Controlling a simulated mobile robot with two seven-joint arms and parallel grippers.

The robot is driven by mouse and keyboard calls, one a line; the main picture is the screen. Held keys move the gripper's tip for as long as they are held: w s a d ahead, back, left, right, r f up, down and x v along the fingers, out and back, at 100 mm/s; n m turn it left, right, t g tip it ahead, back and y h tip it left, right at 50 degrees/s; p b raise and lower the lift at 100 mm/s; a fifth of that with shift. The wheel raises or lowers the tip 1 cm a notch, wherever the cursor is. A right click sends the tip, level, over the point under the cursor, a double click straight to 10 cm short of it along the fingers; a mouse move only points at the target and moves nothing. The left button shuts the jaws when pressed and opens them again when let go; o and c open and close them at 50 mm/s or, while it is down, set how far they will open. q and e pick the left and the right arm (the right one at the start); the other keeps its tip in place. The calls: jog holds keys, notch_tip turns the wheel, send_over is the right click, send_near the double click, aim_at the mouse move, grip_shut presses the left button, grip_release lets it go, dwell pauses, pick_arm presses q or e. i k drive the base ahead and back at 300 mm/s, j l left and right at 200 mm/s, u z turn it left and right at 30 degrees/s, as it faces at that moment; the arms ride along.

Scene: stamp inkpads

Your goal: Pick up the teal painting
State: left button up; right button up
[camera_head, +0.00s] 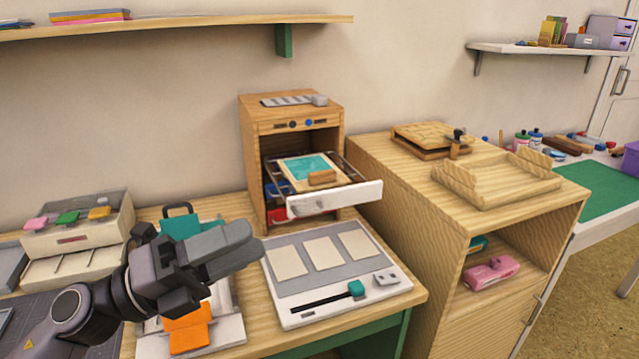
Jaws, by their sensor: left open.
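The teal painting (308,166) lies flat on a wooden tray or board in the pulled-out drawer (335,199) of the small wooden cabinet (254,150). A brown wooden block (322,178) sits at its front edge. My left gripper (250,240) is in the lower left, to the left of and in front of the drawer, apart from it. Its fingers point right and it is open, with nothing seen between them. My right gripper is not in view.
A board with three pale squares (386,300) and a teal-knobbed slider lies in front of the cabinet. A teal-handled item (181,222) and an orange piece (189,328) are by my arm. A wooden cabinet (400,185) with a tray (500,198) stands right. A shelf (200,22) hangs above.

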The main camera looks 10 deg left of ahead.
aim_at(313, 173)
jog(key=i+j, duration=0.1)
jog(key=i, duration=0.85)
